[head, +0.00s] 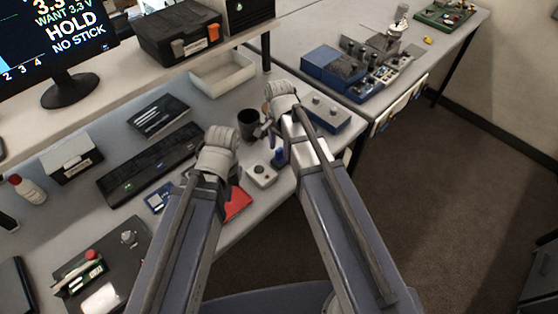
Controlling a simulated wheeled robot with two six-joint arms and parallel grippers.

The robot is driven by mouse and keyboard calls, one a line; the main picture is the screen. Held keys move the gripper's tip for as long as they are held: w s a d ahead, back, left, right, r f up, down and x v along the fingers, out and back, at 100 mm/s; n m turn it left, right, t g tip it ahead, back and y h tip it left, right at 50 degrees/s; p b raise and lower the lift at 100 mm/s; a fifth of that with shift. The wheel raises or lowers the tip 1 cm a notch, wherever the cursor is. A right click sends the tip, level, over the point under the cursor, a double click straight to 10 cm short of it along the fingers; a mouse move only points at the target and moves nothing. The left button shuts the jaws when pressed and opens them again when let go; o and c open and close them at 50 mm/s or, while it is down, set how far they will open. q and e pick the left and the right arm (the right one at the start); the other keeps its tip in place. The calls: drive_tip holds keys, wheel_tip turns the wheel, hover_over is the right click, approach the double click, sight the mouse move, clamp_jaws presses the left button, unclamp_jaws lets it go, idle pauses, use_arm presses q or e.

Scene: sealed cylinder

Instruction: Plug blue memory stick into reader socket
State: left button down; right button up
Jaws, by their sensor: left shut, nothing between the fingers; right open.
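A small blue upright piece (279,156), possibly the blue memory stick, stands on the bench just left of my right forearm. A long black device (150,166) with a green light lies on the left part of the bench; I cannot tell if it holds the reader socket. My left gripper (217,150) is over the bench right of that device, shut and empty, its fingertips mostly hidden by its wrist. My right gripper (270,122) is open, beside a dark cup (248,122) and beyond the blue piece; its arm hides part of the bench.
A small pale box with a round knob (262,174) and a red flat item (237,204) lie near the front edge. A white tray (222,74) stands behind. A monitor (52,38) reads "HOLD NO STICK" and "WANT 3.3 V". A grey-blue box (326,113) is at right.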

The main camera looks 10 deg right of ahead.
sight(279, 149)
use_arm(q)
wheel_tip(279, 149, down, 3)
drive_tip(key=shift+r+b, duration=0.15)
drive_tip(key=shift+b, duration=0.65)
use_arm(e)
wheel_tip(279, 149, down, 3)
drive_tip(key=shift+r, duration=0.2)
use_arm(q)
drive_tip(key=shift+r, duration=0.1)
use_arm(e)
clamp_jaws()
idle(0.9)
use_arm(q)
drive_tip(key=shift+r, duration=0.15)
use_arm(e)
drive_tip(key=shift+r, duration=0.2)
